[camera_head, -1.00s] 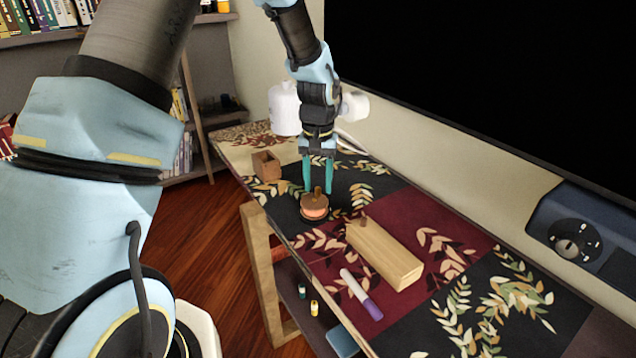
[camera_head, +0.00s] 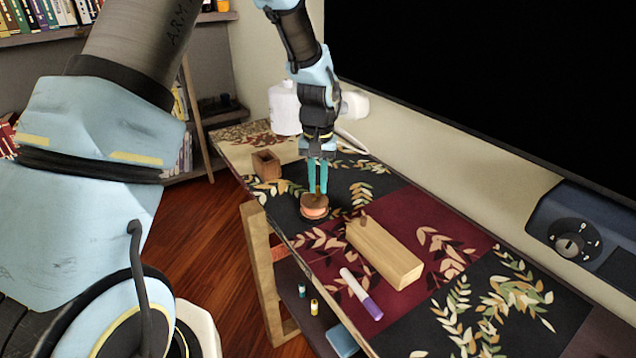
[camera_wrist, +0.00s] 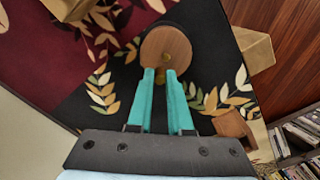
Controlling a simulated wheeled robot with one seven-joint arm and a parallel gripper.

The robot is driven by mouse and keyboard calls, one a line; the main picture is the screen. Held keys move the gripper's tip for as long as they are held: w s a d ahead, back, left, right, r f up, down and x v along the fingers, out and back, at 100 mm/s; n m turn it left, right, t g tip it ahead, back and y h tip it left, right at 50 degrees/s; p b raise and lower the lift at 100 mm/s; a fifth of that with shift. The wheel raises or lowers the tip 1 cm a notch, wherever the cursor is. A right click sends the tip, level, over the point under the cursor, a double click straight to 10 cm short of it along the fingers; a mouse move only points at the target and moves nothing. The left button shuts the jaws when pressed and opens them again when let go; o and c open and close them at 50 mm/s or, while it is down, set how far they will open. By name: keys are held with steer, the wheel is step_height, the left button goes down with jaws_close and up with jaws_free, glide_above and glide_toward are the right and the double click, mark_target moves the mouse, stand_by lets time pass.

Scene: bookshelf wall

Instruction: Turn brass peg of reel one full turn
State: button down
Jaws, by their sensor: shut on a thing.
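The reel (camera_head: 314,207) stands on the dark leaf-patterned part of the table, near its front edge. It has a round wooden top and an orange-pink band below. In the wrist view its wooden disc (camera_wrist: 166,50) is seen from above. My gripper (camera_head: 318,188) points down over the reel with its teal fingers close together. It is shut on the brass peg (camera_wrist: 161,76), which shows as a small brass-coloured bit between the fingertips. Most of the peg is hidden by the fingers.
A wooden block (camera_head: 383,254) with a small peg lies right of the reel. A purple-capped marker (camera_head: 362,294) lies in front of it. A small open wooden box (camera_head: 266,165) stands behind left. A white bottle (camera_head: 284,108) and the wall are at the back.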

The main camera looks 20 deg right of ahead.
mark_target(320, 204)
stand_by(0.4)
steer(key=m, duration=0.2)
steer(key=m+p, duration=0.1)
steer(key=m, duration=0.1)
steer(key=s+m+p, duration=0.1)
steer(key=m, duration=0.1)
steer(key=shift+d+r, duration=0.1)
steer(key=shift+d, duration=0.2)
steer(key=m+p, duration=0.1)
steer(key=m, duration=0.1)
steer(key=s+m+p, duration=0.1)
steer(key=m, duration=0.2)
steer(key=shift+m+p, duration=0.3)
steer(key=m+p, duration=0.1)
steer(key=m, duration=0.1)
steer(key=m+p, duration=0.1)
steer(key=m, duration=0.1)
steer(key=s+m+p, duration=0.1)
steer(key=m, duration=0.1)
steer(key=shift+a, duration=0.3)
steer(key=m, duration=0.1)
steer(key=m+p, duration=0.2)
steer(key=shift+s+a+m, duration=0.25)
steer(key=shift+m, duration=0.05)
steer(key=shift+a+m+p, duration=0.2)
steer(key=shift+m+p, duration=0.35)
steer(key=shift+m, duration=0.65)
steer(key=c, duration=0.8)
jaws_free()
steer(key=shift+c, duration=0.2)
